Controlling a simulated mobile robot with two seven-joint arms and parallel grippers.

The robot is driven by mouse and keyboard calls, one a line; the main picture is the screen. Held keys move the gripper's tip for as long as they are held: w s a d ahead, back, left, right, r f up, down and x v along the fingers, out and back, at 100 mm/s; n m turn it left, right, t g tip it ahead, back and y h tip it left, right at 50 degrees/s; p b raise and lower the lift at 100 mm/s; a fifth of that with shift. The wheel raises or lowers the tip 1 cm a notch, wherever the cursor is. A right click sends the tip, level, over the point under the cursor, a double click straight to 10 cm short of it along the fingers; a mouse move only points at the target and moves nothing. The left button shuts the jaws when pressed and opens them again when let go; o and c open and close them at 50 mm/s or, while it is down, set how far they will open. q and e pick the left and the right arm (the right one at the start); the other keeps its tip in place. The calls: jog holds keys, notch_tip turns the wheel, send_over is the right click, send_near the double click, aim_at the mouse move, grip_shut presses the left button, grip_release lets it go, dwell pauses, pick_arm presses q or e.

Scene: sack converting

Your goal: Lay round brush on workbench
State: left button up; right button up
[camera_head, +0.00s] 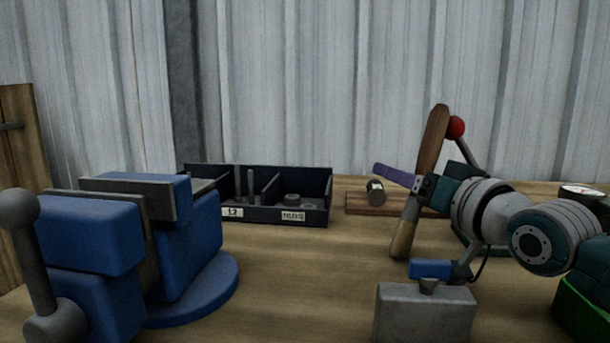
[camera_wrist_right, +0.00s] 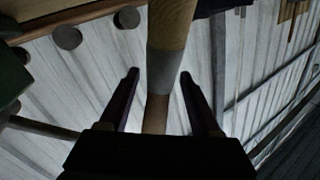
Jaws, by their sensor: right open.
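The round brush has a brown wooden handle (camera_head: 432,145), a grey ferrule and a tan lower end (camera_head: 403,240). In the head view it stands nearly upright, tilted, handle end up, at the right of the workbench (camera_head: 300,270). I cannot tell whether its lower end touches the bench. My right gripper (camera_head: 420,188) is at its middle, coming from the right. In the right wrist view the brush (camera_wrist_right: 166,65) lies between the two spread fingers (camera_wrist_right: 158,78), with gaps showing on both sides. My left gripper is not in view.
A blue vise (camera_head: 190,250) fills the left. A dark divided tray (camera_head: 260,214) stands at the back. A wooden board (camera_head: 360,203) with a small cylinder (camera_head: 376,192) lies behind the brush. A grey metal block (camera_head: 424,312) stands in front. The middle bench is clear.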

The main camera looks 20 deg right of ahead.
jog(key=s+p, duration=0.2)
jog(key=s, duration=1)
jog(key=shift+a+r, duration=0.2)
jog(key=shift+a, duration=0.2)
